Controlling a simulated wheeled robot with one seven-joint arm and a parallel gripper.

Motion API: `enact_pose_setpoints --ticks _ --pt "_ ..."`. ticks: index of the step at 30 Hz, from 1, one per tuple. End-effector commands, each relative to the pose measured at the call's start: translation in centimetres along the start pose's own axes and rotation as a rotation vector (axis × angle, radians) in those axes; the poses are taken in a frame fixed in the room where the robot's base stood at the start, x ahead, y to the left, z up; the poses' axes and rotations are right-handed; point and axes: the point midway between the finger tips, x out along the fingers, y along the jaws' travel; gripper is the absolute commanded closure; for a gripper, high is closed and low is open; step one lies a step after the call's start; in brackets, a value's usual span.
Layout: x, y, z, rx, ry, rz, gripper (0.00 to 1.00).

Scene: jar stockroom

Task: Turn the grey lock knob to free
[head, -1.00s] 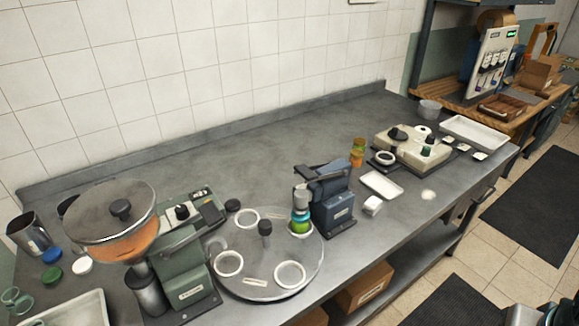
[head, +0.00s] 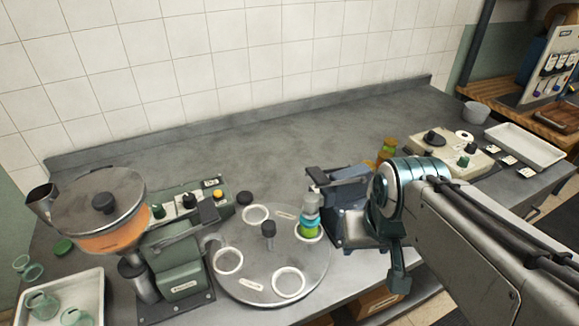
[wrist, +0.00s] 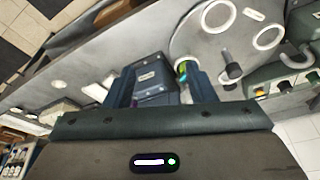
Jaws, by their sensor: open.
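A round grey turntable (head: 240,285) with white rings stands on the bench. A dark grey knob on a post (head: 268,229) rises at its middle; a smaller dark knob (head: 244,198) sits at its back edge. I cannot tell which is the lock knob or read a setting. The post knob also shows in the wrist view (wrist: 232,72). A jar with blue and green bands (head: 310,222) stands on the turntable's right side. My gripper (wrist: 162,76) is open above the blue-grey machine (head: 345,195), right of the turntable; the arm partly hides that machine.
A green machine (head: 178,262) with an orange-filled hopper stands left of the turntable. A white tray (head: 95,285) with green glassware is at front left. A cream control unit (head: 445,150) and an empty white tray (head: 525,147) are at right. The back bench is clear.

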Motion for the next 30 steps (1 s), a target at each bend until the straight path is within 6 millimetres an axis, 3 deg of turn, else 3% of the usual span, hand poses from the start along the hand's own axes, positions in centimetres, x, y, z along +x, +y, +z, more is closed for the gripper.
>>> enact_pose_setpoints --ticks 5,14,20,24,30 --pt "-0.6 0.5 -3.2 0.096 -0.026 0.006 0.50" --pt "0.0 -0.3 -13.5 0.340 -0.112 0.016 0.50" --pt "2.3 -0.3 -20.1 0.524 -0.167 0.041 0.50" --pt "4.7 -0.2 -24.3 0.654 -0.202 0.066 0.50" --pt "9.0 -0.1 -29.0 0.826 -0.248 0.107 0.50"
